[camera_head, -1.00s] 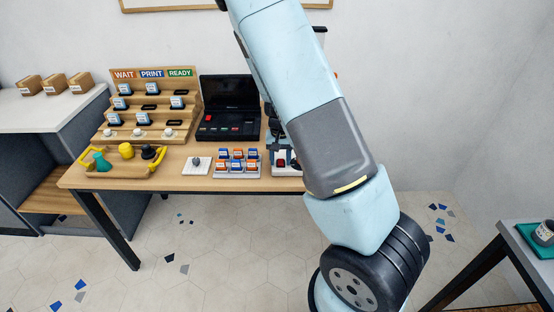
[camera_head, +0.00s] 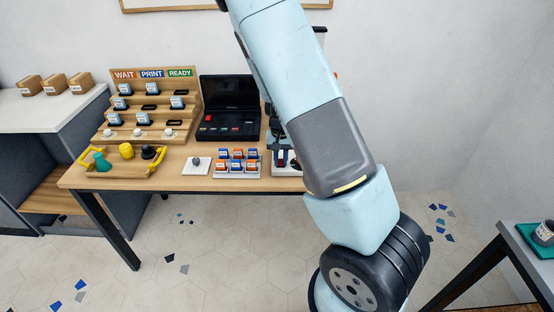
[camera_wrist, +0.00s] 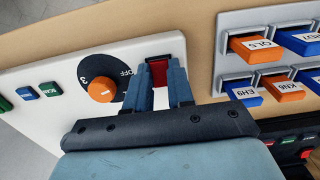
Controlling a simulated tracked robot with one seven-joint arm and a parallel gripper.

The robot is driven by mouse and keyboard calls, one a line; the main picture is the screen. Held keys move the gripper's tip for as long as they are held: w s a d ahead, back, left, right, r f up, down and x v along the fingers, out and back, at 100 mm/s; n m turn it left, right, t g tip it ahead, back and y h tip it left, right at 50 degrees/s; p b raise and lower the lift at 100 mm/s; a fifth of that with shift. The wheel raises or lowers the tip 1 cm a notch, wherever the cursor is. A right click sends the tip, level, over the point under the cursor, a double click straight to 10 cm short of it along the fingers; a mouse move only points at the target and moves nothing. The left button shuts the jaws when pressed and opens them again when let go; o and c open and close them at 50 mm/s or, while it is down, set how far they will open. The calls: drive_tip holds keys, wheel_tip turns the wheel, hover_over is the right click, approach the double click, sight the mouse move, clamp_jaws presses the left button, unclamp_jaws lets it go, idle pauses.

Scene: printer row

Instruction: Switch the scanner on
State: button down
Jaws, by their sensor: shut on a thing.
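The white device (camera_wrist: 75,75) fills the left of the wrist view. It has a black dial with an orange knob (camera_wrist: 102,89), marked OFF and 3, and a red switch (camera_wrist: 158,72) in a dark frame. My gripper (camera_wrist: 164,72) has its two blue-grey fingers around the red switch and is shut on it. Whether the switch is on cannot be told. In the head view the device (camera_head: 293,171) is at the table's right end, mostly behind my arm.
A rack of orange and blue cartridges (camera_wrist: 272,58) stands close beside the device. A black machine (camera_head: 229,122) is at the back of the table. A wooden stepped stand (camera_head: 150,112) and a tray with yellow handles (camera_head: 120,172) are at the left.

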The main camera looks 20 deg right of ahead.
drive_tip(key=shift+w+a, duration=0.1)
drive_tip(key=shift+w, duration=0.05)
drive_tip(key=shift+w+r+g+y, duration=0.1)
drive_tip(key=shift+w+g+y, duration=0.25)
drive_tip(key=shift+g, duration=0.6)
drive_tip(key=shift+w+g+y, duration=0.2)
drive_tip(key=shift+g+y, duration=0.15)
drive_tip(key=shift+g, duration=0.6)
drive_tip(key=c, duration=1)
unclamp_jaws()
drive_tip(key=shift+s, duration=0.1)
drive_tip(key=v, duration=1.3)
drive_tip(key=shift+w+r, duration=0.3)
